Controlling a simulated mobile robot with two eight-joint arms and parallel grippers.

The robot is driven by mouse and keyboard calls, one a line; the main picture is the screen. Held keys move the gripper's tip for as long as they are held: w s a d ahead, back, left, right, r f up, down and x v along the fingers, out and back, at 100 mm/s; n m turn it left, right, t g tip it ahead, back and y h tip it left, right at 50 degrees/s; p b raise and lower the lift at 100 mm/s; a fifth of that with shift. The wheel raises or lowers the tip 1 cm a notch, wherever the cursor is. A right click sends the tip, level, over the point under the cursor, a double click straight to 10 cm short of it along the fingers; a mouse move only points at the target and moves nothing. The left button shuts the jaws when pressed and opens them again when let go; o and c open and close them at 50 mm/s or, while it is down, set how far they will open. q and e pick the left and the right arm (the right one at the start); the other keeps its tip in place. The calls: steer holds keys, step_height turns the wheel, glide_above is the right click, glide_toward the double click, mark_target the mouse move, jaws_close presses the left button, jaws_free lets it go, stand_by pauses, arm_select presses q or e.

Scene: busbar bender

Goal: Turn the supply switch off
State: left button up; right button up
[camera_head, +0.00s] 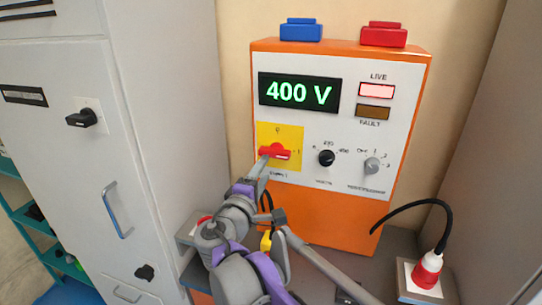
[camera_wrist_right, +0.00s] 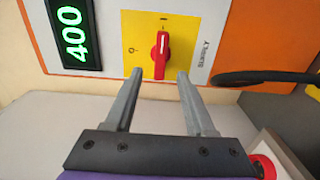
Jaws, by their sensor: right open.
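The supply switch is a red handle (camera_head: 276,153) on a yellow plate (camera_head: 266,132), low on the left of the panel. The handle lies level in the head view, in line with the "1" mark; the "0" mark is above it. It also shows in the wrist view as a red handle (camera_wrist_right: 161,55). My right gripper (camera_head: 262,166) is at the switch. In the wrist view its fingers (camera_wrist_right: 160,74) are open, one to each side of the handle's lower end, with gaps. I cannot tell whether the tips reach past its front. My left gripper is not in view.
The orange cabinet's display (camera_head: 299,93) reads 400 V and the LIVE lamp (camera_head: 376,91) is lit. A black knob (camera_head: 326,157) and a grey knob (camera_head: 372,165) sit right of the switch. A black cable (camera_head: 408,203) runs to a red plug (camera_head: 427,270). A grey cabinet (camera_head: 50,140) stands left.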

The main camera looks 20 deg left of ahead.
mark_target(273, 155)
steer(key=w, duration=0.8)
steer(key=shift+w+d, duration=0.1)
steer(key=shift+d, duration=0.05)
steer(key=shift+c, duration=0.2)
jaws_close()
